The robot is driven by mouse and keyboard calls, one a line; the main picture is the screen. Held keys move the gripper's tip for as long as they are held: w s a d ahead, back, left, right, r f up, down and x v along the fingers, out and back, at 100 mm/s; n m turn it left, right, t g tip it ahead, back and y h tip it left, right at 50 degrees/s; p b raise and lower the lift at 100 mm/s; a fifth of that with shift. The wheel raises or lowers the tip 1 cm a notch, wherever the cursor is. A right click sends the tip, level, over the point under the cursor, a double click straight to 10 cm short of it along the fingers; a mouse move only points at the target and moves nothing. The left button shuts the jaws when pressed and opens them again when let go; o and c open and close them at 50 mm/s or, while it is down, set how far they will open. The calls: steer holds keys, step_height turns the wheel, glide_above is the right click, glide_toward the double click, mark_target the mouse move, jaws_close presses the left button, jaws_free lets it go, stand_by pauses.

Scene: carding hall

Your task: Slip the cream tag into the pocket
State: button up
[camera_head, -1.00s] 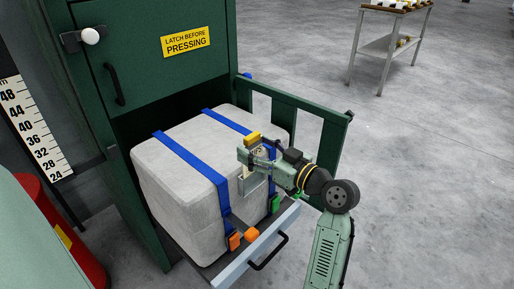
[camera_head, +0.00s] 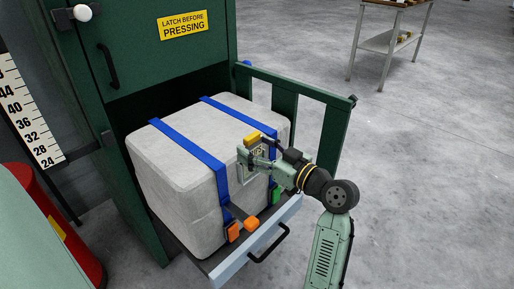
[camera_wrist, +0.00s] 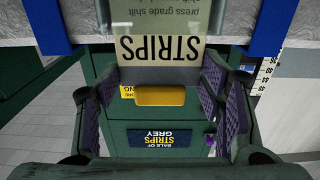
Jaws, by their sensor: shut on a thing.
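The cream tag (camera_wrist: 135,73) is in my gripper (camera_wrist: 158,82), with purple-padded fingers along its two side edges. In the wrist view its print, with the word STRIPS, is upside down. In the head view my gripper (camera_head: 258,157) is at the front face of the strapped grey bale (camera_head: 175,185), and the tag is mostly hidden by the fingers. The pocket (camera_head: 246,188) shows as a small pale frame on that face, just below the fingers. The tag's far end runs out of the wrist view, so I cannot tell whether it is inside the pocket.
A green gate (camera_head: 312,100) stands behind my gripper. The shelf has a dark handle (camera_head: 270,245). A red drum (camera_head: 60,225) is at left; open floor lies right.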

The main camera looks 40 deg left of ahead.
steer(key=o, duration=1.2)
